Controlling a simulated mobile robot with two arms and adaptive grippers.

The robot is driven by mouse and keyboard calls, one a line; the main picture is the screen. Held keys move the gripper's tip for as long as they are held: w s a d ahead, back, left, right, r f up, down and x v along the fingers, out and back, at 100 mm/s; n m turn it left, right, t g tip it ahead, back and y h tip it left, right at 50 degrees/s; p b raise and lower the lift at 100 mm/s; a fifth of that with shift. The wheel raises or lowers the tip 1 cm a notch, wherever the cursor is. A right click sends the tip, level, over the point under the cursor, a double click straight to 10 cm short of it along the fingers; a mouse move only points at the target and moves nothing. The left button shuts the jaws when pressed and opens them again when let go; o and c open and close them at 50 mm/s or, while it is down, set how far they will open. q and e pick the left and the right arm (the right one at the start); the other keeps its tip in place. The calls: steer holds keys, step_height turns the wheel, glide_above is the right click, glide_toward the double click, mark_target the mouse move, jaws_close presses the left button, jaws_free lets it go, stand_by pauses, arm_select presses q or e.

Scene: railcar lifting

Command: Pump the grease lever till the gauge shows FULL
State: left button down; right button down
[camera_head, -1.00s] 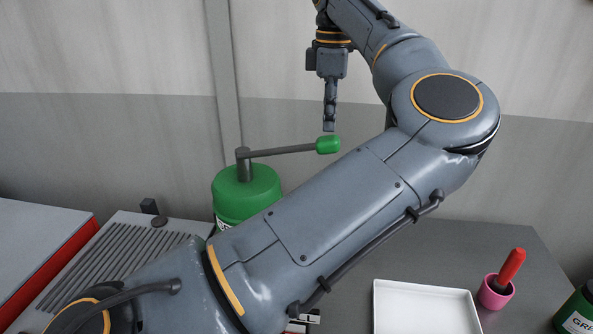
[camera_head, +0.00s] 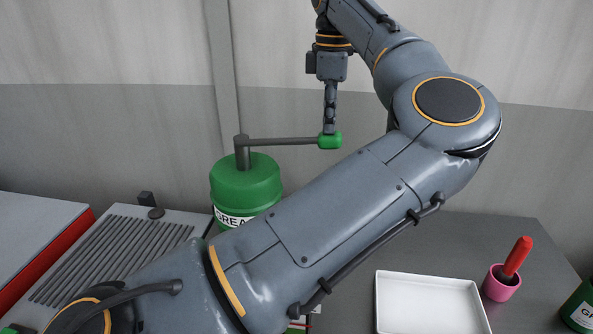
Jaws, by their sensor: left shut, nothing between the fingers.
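The green grease can (camera_head: 245,183) stands on the bench, its label partly hidden by my left arm. A dark post rises from its top, and the grey lever (camera_head: 285,141) runs right from it, about level in the picture. A green knob (camera_head: 330,141) caps its free end. My left gripper (camera_head: 330,132) points down, shut and empty, with its fingertips at the top of the knob, apparently touching it. A small white piece with a red mark (camera_head: 301,324) shows below my arm. I cannot tell whether it is the gauge, and no reading shows.
A white tray (camera_head: 428,307) lies at the lower right. Beside it stands a pink cup (camera_head: 500,284) with a red-handled tool (camera_head: 517,257). Another green can (camera_head: 580,306) is at the right edge. A ribbed grey panel (camera_head: 115,262) is at left.

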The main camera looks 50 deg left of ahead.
arm_select(q)
steer(key=shift+f+b, duration=2.55)
steer(key=shift+f, duration=0.7)
step_height(320, 180, up, 10)
steer(key=p, duration=0.7)
steer(key=shift+r, duration=0.2)
steer(key=shift+f, duration=0.15)
steer(key=shift+f+b, duration=1.1)
steer(key=shift+f, duration=0.25)
steer(key=shift+r+p, duration=1.1)
steer(key=shift+r, duration=0.35)
step_height(320, 180, up, 5)
steer(key=p, duration=0.4)
glide_above(327, 149)
steer(key=w+a, duration=0.1)
steer(key=w, duration=0.1)
steer(key=shift+s+a, duration=0.15)
steer(key=shift+a, duration=0.05)
